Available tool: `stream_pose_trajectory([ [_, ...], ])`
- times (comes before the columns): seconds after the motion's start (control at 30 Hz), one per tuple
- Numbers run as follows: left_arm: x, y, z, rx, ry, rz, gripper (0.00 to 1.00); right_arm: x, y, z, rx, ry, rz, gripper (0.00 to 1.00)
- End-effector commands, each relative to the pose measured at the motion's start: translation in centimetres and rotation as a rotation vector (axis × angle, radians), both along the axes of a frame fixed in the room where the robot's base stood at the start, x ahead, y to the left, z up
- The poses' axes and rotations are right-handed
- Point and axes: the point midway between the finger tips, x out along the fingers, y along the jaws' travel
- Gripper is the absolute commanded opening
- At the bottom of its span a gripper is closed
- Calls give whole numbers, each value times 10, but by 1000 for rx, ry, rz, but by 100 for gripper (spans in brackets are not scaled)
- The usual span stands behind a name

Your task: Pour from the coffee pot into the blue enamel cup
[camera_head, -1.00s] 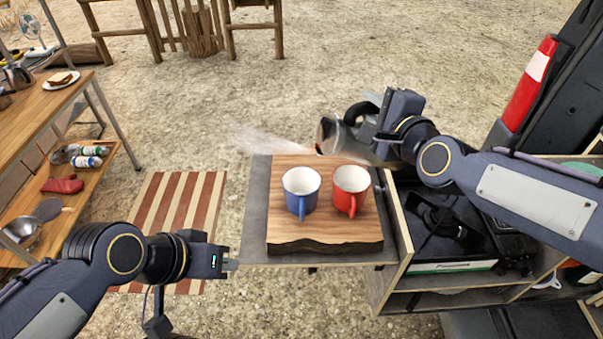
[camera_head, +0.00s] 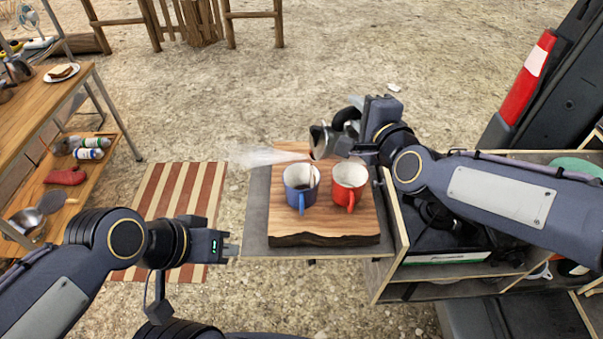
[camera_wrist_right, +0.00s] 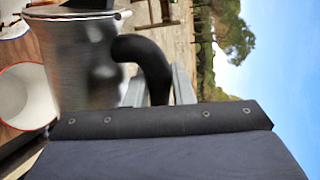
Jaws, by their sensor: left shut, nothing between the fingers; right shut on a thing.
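The blue enamel cup (camera_head: 301,199) stands upright on the wooden board, with dark liquid inside. The metal coffee pot (camera_head: 323,143) is tilted above and slightly right of it, its opening towards the left. A thin brown stream runs from the pot down into the blue cup. My right gripper (camera_head: 354,126) is shut on the pot's black handle; the wrist view also shows the pot (camera_wrist_right: 85,65) and its handle (camera_wrist_right: 152,62). White vapour spreads left from the pot. My left gripper (camera_head: 231,249) is shut and empty, left of the board and lower than the cups.
A red cup (camera_head: 347,197) stands close to the right of the blue one on the wooden board (camera_head: 325,226). The board rests on a grey shelf (camera_head: 258,215). A stove cabinet (camera_head: 445,259) is at right, and a wooden table (camera_head: 30,115) at left.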

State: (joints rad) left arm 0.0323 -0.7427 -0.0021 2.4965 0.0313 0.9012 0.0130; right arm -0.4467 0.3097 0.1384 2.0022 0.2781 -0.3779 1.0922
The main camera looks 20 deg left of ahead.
Motion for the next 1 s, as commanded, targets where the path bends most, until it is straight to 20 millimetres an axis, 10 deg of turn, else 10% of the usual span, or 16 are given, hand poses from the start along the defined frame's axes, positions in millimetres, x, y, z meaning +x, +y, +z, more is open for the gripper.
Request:
stream_pose_trajectory([
  [1.0, 0, 0, 21, 0, 0, 0, 0, -13, 21, 2, -84, -52, 0, 0],
])
